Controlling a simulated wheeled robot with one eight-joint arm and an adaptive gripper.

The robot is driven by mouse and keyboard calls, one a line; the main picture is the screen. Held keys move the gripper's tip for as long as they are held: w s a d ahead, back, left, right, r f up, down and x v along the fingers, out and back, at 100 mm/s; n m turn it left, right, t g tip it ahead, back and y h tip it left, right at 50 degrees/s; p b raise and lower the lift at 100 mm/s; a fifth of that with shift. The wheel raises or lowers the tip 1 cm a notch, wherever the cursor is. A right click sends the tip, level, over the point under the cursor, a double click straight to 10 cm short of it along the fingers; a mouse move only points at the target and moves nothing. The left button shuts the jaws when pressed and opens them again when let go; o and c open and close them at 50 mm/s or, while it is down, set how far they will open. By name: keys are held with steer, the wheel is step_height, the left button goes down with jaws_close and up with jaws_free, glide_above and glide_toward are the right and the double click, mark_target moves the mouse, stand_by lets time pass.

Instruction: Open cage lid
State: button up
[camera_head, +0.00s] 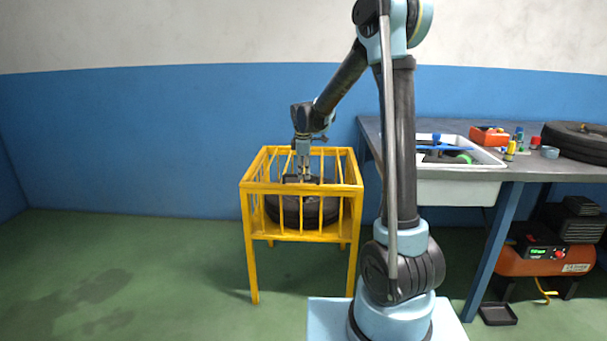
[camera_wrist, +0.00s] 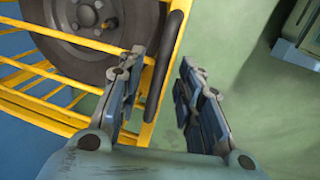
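The yellow cage (camera_head: 352,187) stands on legs left of my arm, with a dark tyre (camera_head: 320,210) inside. In the wrist view, yellow bars (camera_wrist: 38,72) of the cage lie over the tyre (camera_wrist: 75,58), and the lid looks closed. A black handle (camera_wrist: 176,40) runs along the cage's edge. My gripper (camera_head: 303,178) is above the cage's front rail, pointing down. In the wrist view my gripper (camera_wrist: 162,75) is open, with the handle's line passing between its fingers, closer to the left one. Whether it touches the handle cannot be told.
A workbench (camera_head: 480,135) with a white sink tray (camera_head: 487,157), an orange box (camera_head: 489,136), small bottles and a tyre (camera_head: 577,143) stands at right. An orange compressor (camera_head: 545,258) is beneath it. The green floor left of the cage is clear.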

steer(key=shift+f, duration=0.35)
steer(key=shift+c, duration=0.5)
jaws_close()
steer(key=shift+w+r, duration=0.1)
steer(key=shift+r, duration=0.05)
